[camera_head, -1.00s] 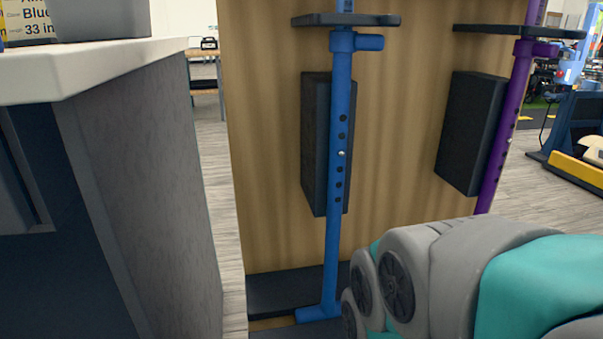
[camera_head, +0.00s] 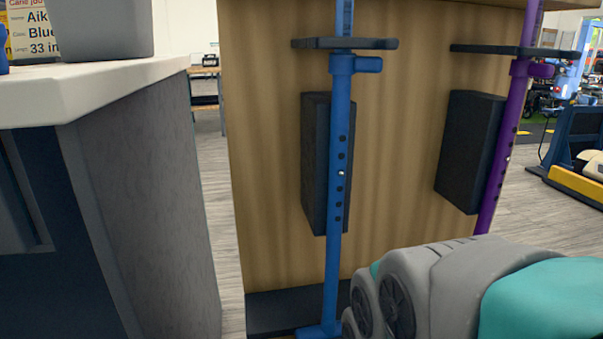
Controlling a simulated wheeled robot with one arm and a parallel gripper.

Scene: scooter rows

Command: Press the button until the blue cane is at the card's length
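The blue cane (camera_head: 336,225) stands upright in front of a wooden panel, with a row of dark holes down its shaft. A small light button (camera_head: 341,173) shows in the middle of that row. A blue collar with a side knob (camera_head: 356,64) sits above the holes. The card (camera_head: 35,32) at the top left is cut off; it reads "Cane", "Aik", "Blue" and "33 in". My arm fills the lower right; my gripper's fingers do not show. The cane's top and part of its foot are out of frame.
A purple cane (camera_head: 509,130) stands to the right. Black pads (camera_head: 314,165) and dark shelf brackets (camera_head: 345,43) are on the wooden panel (camera_head: 270,130). A white-topped counter (camera_head: 120,85) with a grey bin (camera_head: 100,28) stands close on the left. Floor (camera_head: 213,180) shows between counter and panel.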

